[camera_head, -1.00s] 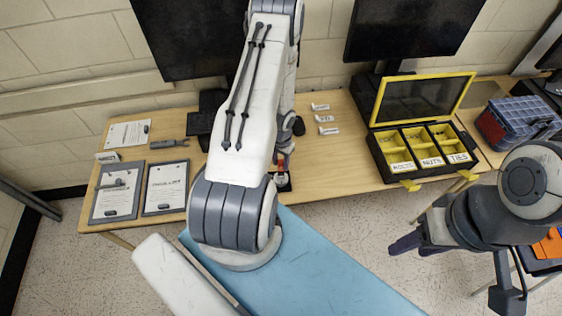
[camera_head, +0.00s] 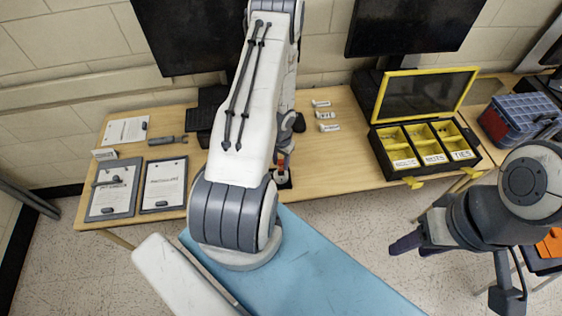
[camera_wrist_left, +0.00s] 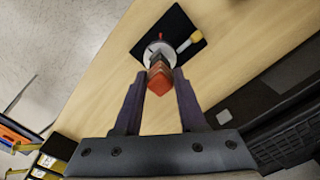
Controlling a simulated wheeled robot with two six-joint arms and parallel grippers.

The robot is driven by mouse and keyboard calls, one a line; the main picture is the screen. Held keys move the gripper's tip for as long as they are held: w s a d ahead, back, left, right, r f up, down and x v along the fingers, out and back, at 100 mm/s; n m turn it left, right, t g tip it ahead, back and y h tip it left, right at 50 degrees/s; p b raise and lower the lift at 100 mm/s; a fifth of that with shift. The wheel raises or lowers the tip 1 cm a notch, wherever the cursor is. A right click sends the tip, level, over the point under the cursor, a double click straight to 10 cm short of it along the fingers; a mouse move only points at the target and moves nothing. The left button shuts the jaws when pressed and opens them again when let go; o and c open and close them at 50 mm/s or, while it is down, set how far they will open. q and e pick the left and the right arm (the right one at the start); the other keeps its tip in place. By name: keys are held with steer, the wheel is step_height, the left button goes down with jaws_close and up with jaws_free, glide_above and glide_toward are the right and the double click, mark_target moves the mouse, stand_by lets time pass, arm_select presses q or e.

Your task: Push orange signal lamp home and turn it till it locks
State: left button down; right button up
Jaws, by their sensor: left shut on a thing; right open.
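The orange signal lamp (camera_wrist_left: 160,80) is between the fingers of my left gripper (camera_wrist_left: 161,76) in the left wrist view, and the gripper is shut on it. The lamp's far end meets a round silver socket (camera_wrist_left: 152,51) on a black base plate (camera_wrist_left: 177,20); how deep it sits is hidden. In the head view, my left arm hides most of this spot; a bit of orange lamp (camera_head: 281,161) and the black plate (camera_head: 285,183) show at the table's front edge. My right gripper (camera_head: 404,245) is open and empty, in front of the table.
A black case with yellow bins (camera_head: 425,147) stands at the right. Framed sheets (camera_head: 114,190) lie at the left. Small white labels (camera_head: 328,115) lie behind. A blue surface (camera_head: 320,265) is in front.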

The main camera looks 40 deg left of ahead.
arm_select(q)
steer(key=shift+f, duration=0.2)
steer(key=shift+f+b, duration=0.3)
steer(key=shift+b, duration=0.25)
steer(key=shift+f+b, duration=1)
steer(key=shift+f, duration=0.05)
steer(key=c, duration=0.8)
jaws_free()
steer(key=shift+r, duration=0.1)
steer(key=shift+r+p, duration=1.5)
steer(key=shift+p, duration=0.1)
